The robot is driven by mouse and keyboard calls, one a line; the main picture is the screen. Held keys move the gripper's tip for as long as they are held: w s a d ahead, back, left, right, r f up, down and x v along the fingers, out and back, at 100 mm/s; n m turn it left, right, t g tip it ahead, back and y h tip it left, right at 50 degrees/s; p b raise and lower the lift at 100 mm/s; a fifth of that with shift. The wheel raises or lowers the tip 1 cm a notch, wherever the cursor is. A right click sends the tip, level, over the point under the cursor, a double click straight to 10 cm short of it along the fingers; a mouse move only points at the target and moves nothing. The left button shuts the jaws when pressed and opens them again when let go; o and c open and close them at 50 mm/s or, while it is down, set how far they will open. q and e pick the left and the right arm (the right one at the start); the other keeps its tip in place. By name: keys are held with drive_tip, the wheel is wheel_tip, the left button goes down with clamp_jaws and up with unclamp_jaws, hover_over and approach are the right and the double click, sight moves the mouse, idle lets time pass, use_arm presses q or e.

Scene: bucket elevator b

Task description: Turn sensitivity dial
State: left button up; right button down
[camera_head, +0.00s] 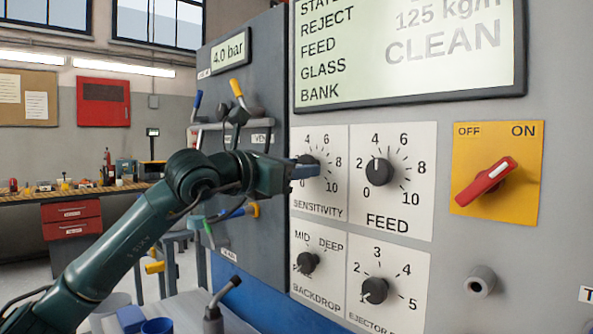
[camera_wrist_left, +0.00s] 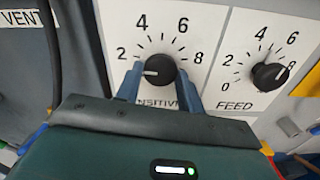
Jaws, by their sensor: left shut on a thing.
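The sensitivity dial (camera_wrist_left: 160,71) is a round black knob with a pale pointer line on a white scale plate. In the left wrist view its pointer is toward the left, near the 2. My left gripper (camera_wrist_left: 160,82) has its two blue fingers on either side of the knob and is shut on it. In the head view my left gripper (camera_head: 306,168) reaches in from the left and covers part of the sensitivity dial (camera_head: 312,160). My right gripper is in neither view.
The feed dial (camera_head: 379,172) is just right of the sensitivity dial. The backdrop dial (camera_head: 308,262) and the ejector dial (camera_head: 375,290) are below. A red switch (camera_head: 486,182) on a yellow plate is further right. A display (camera_head: 420,80) is above. Valves and hoses are at left.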

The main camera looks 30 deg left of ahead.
use_arm(q)
drive_tip(key=shift+m, duration=2.8)
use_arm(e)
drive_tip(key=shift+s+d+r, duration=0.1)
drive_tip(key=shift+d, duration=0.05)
use_arm(q)
drive_tip(key=o, duration=1)
